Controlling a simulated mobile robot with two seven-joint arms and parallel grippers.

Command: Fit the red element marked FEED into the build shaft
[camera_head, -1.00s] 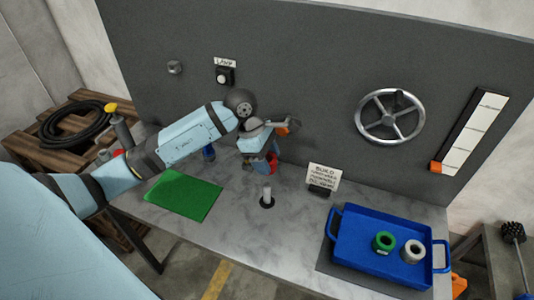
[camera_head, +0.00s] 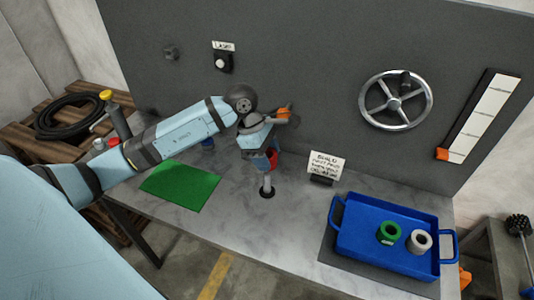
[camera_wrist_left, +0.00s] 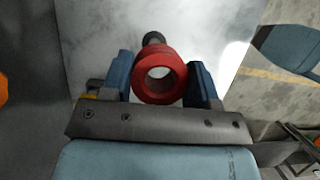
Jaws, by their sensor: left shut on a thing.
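The red ring-shaped element (camera_wrist_left: 160,88) is between the two blue fingers of my left gripper (camera_wrist_left: 160,84), which is shut on it. Its hole faces the wrist camera, and no FEED marking is readable. In the head view a red patch of it (camera_head: 273,158) shows beside my left gripper (camera_head: 264,163). The pale upright build shaft (camera_head: 267,183) stands on a dark round base just below the gripper. In the wrist view a dark round part (camera_wrist_left: 153,38) shows beyond the ring. I cannot tell whether ring and shaft touch. My right gripper is not in view.
A blue tray (camera_head: 344,232) holds a green ring (camera_head: 388,233) and a pale grey ring (camera_head: 419,241). The build sign (camera_head: 326,165) stands right of the shaft. A green mat (camera_head: 180,186) lies left. The grey panel with a handwheel (camera_head: 396,100) rises behind the table.

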